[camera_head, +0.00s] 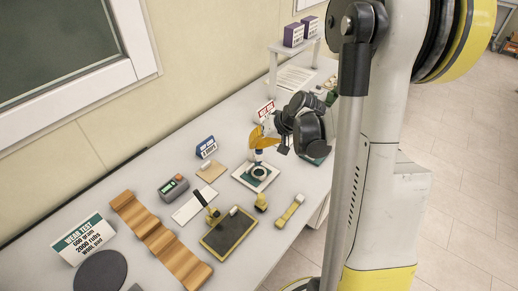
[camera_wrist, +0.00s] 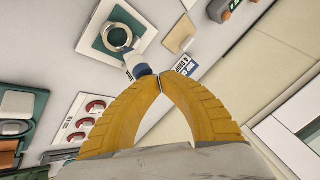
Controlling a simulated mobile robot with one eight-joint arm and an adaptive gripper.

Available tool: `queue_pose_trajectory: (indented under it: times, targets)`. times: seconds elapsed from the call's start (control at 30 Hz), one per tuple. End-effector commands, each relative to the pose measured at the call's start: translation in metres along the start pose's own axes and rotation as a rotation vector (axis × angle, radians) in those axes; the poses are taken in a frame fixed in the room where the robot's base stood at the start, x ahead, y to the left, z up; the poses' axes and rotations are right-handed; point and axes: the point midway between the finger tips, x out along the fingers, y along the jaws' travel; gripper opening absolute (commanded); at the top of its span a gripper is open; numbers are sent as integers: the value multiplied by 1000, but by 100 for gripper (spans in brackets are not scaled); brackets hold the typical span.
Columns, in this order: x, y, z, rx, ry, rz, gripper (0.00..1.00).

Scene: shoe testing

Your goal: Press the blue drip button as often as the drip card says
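My gripper (camera_head: 264,135) has its yellow fingers pointing down, the tips together. The blue drip button (camera_head: 258,155) is right below the tips, above a metal ring on a white and green plate (camera_head: 247,180). In the wrist view the blue and white part (camera_wrist: 139,66) lies beside the shut tips (camera_wrist: 161,78); I cannot tell whether they touch it. The ring (camera_wrist: 117,37) shows there too. The blue drip card (camera_head: 206,147) stands left of the plate; its number is too small to read surely. The card is partly hidden by a finger in the wrist view (camera_wrist: 188,68).
A wavy wooden piece (camera_head: 160,240), a "wear test" sign (camera_head: 82,240), a dark framed pad (camera_head: 229,235) and a small grey device (camera_head: 173,188) stand on the white table. A red-marked card (camera_head: 264,111) and a raised shelf (camera_head: 290,45) are behind my gripper. My arm covers the right side.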

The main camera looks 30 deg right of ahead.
Motion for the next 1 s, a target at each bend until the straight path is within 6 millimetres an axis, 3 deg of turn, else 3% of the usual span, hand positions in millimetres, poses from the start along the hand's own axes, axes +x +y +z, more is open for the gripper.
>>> queue_pose_trajectory:
  times: [0.2, 0.67, 1.0]
  targets:
    - [-10, -6, -6, 0, 0, 0, 0]
    - [-14, -8, -8, 0, 0, 0, 0]
    - [-41, -22, -22, 0, 0, 0, 0]
